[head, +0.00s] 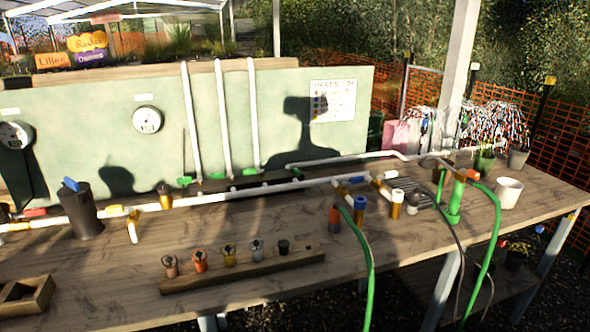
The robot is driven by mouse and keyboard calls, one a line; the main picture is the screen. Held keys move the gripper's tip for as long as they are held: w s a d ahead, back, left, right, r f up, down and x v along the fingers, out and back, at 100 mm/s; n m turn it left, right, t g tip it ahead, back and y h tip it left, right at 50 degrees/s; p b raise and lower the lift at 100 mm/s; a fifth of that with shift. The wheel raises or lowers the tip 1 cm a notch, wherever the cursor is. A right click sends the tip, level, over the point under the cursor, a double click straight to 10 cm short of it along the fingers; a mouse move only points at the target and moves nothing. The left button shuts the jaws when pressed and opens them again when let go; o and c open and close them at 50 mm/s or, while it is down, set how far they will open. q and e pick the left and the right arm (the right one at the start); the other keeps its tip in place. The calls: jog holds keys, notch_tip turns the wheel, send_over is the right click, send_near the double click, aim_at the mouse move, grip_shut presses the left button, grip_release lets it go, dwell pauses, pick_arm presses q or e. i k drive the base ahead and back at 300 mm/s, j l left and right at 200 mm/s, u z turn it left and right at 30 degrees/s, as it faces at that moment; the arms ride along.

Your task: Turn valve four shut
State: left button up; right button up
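White pipes run along the wooden bench with several valves and brass fittings. A red handle (35,212) and a yellow-orange handle (115,209) sit on the front pipe (235,194) at the left. Green handles show at the feet of the upright pipes, one at the left upright (184,181). At the right, a red piece (472,174) tops the fitting with the green hoses. I cannot read any valve numbers, so I cannot tell which is valve four or how it is set. Neither of my grippers is in view.
A wooden rack (242,270) with several small fittings lies at the bench front. A dark canister (82,212) with a blue top stands left. A white pot (507,192) stands right. Green hoses (368,270) hang over the front edge.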

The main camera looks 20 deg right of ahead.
aim_at(294, 170)
jog(key=i+l+u, duration=0.45)
jog(key=i+l, duration=0.2)
jog(key=l, duration=0.15)
